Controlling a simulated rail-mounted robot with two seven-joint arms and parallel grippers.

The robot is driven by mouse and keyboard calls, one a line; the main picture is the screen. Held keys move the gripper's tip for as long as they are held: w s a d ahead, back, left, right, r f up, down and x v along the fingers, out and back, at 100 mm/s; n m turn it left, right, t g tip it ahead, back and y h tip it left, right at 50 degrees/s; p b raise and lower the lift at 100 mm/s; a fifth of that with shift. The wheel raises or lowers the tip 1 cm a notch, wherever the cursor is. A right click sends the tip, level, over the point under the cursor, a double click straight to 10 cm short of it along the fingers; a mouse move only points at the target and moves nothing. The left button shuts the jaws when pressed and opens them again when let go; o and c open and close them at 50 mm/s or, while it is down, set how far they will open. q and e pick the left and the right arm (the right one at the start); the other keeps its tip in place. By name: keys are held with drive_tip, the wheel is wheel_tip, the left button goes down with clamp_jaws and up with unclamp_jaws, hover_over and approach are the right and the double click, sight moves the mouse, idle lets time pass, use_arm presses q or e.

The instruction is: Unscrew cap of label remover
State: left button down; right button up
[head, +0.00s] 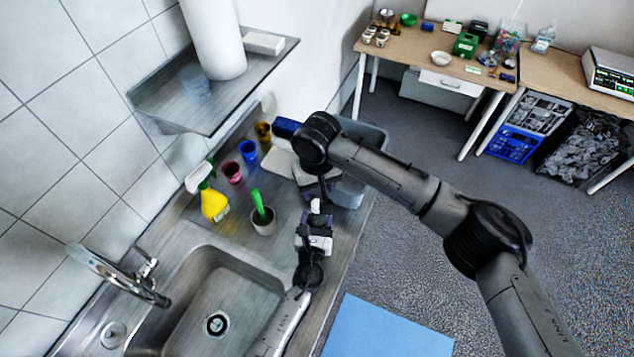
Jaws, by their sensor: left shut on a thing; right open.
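A small bottle, which I take to be the label remover, shows only its white top (316,206) between my two grippers above the right part of the sink counter. The rest of it is hidden by the grippers. My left gripper (315,226) is below in the picture, shut on the bottle. My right gripper (318,193) comes down from above, open, with its fingers close to the white cap. I cannot tell whether they touch it.
A yellow spray bottle (214,205), a grey cup with a green brush (264,222) and several coloured cups, one of them blue (248,151), stand on the counter to the left. The sink (200,290) is at lower left. A metal shelf (225,103) hangs above.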

sight(317, 204)
drive_tip(key=shift+f, duration=3.45)
drive_tip(key=shift+c, duration=0.3)
drive_tip(key=c, duration=0.9)
drive_tip(key=n, duration=0.9)
drive_tip(key=shift+n, duration=0.4)
drive_tip(key=shift+r, duration=0.4)
drive_tip(key=shift+r, duration=0.75)
